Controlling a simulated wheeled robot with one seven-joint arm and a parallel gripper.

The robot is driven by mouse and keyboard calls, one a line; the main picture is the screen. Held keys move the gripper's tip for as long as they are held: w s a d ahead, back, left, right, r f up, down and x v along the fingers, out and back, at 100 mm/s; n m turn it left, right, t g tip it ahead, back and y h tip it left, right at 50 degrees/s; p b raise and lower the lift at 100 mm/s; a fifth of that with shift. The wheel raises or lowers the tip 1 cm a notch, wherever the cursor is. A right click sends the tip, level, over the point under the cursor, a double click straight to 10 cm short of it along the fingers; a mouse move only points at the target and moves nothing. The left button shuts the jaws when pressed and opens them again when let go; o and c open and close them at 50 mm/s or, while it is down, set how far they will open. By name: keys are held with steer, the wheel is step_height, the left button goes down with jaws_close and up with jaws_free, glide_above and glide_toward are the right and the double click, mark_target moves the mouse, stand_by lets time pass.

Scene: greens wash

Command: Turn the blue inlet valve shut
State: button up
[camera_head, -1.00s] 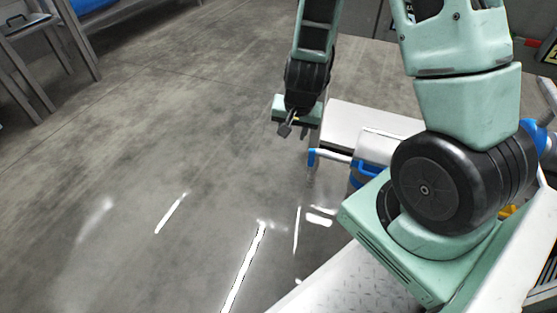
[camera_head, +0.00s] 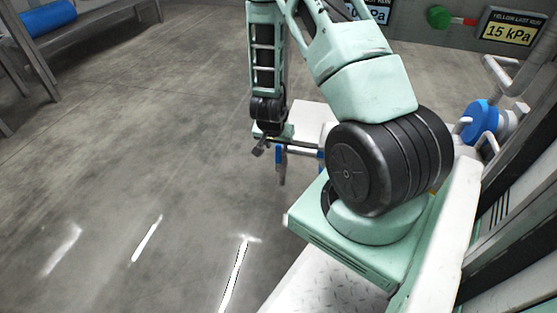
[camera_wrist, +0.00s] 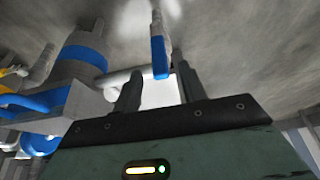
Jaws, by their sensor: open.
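My gripper (camera_head: 260,149) hangs low at the left of the robot's base, above the floor. In the wrist view my gripper (camera_wrist: 158,72) is open, with its two dark fingers apart. A blue-banded grey fitting (camera_wrist: 84,52) with a white pipe stands left of the fingers. Which blue part is the inlet valve is not clear.
A blue round fitting (camera_head: 479,121) with white pipes is at the right. A sign reading 15 kPa (camera_head: 508,30) and a red-and-green part (camera_head: 452,18) are at the back wall. A bench (camera_head: 85,20) holds a blue roll at the far left. The left floor is clear.

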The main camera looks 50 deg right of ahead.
steer(key=b, duration=0.3)
glide_above(279, 167)
steer(key=f, duration=0.6)
steer(key=shift+w+d+f, duration=0.1)
steer(key=shift+w+d, duration=0.15)
steer(key=shift+d, duration=0.05)
jaws_close()
